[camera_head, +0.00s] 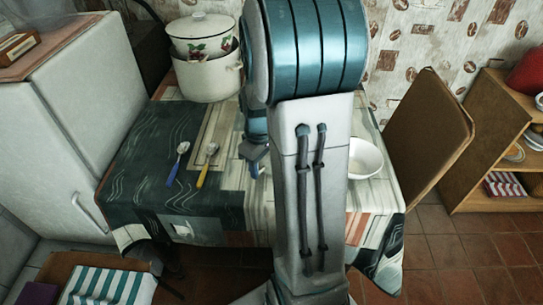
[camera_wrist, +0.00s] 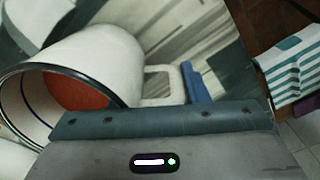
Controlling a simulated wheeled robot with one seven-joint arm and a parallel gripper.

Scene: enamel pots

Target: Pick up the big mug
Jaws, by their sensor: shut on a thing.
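The big mug (camera_wrist: 95,65) is white with a dark rim. It fills the left of the wrist view, its mouth facing lower left and a reddish-orange patch showing inside. Its white handle (camera_wrist: 158,82) is on the right side, beside a blue finger of my gripper (camera_wrist: 197,84). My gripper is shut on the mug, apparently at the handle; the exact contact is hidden. In the head view my gripper (camera_head: 254,160) is over the table, partly behind my arm. I cannot make out the mug there.
The patterned table (camera_head: 150,170) holds stacked enamel pots (camera_head: 207,75) at the back left, a blue-handled spoon (camera_head: 177,165), a yellow-handled spoon (camera_head: 206,165) and a white bowl (camera_head: 365,158). A fridge (camera_head: 80,110) stands left; a chair (camera_head: 415,140) stands right. The table's front left is clear.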

